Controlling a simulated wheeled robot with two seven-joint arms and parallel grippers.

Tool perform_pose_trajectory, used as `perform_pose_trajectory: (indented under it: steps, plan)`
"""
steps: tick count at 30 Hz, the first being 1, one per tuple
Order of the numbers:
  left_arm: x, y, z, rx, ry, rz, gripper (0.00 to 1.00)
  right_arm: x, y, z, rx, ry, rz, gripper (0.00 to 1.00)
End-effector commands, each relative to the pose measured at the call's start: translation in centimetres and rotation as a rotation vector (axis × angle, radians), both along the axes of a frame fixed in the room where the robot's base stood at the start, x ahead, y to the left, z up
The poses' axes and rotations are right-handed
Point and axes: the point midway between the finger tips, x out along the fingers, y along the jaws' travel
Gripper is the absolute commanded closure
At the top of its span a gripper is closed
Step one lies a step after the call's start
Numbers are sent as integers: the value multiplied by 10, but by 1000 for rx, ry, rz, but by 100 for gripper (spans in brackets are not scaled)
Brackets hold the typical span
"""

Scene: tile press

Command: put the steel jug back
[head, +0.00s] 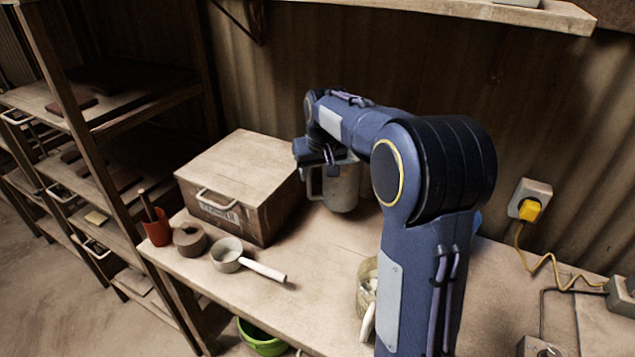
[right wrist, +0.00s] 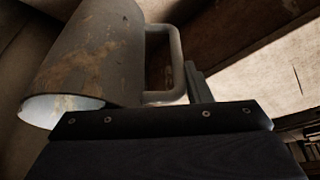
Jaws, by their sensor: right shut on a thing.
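The steel jug (head: 343,190) is grey and stands about upright near the back of the bench, just right of the wooden box; its top is partly hidden by my right arm. I cannot tell whether its base touches the bench. My right gripper (head: 318,165) is shut on the jug's handle. In the right wrist view the jug (right wrist: 98,50) shows rusty patches and a pale open end, with its handle (right wrist: 176,62) at my right gripper (right wrist: 193,85). My left gripper is not in view.
The wooden box (head: 240,180) stands left of the jug. A saucepan (head: 227,254), a round dark pot (head: 189,241) and a red cup (head: 157,229) are at the bench's left end. A partly hidden container (head: 366,290) is beside my arm. The bench middle (head: 318,255) is clear.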

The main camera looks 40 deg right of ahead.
Motion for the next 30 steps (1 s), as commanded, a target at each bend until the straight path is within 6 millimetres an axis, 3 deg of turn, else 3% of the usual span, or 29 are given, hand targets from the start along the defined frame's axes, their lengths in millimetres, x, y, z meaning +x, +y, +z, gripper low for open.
perform_pose_trajectory:
  steps: [11, 18, 29, 30]
  plan:
    - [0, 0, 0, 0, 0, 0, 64, 14, -13, -21, -2, -3, 0, 96]
    - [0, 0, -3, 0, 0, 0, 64, 14, -13, -50, -1, -4, 1, 96]
    - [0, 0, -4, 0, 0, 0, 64, 14, -12, -54, 0, -5, 3, 96]
    - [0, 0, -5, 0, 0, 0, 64, 14, -12, -56, 1, 0, 2, 54]
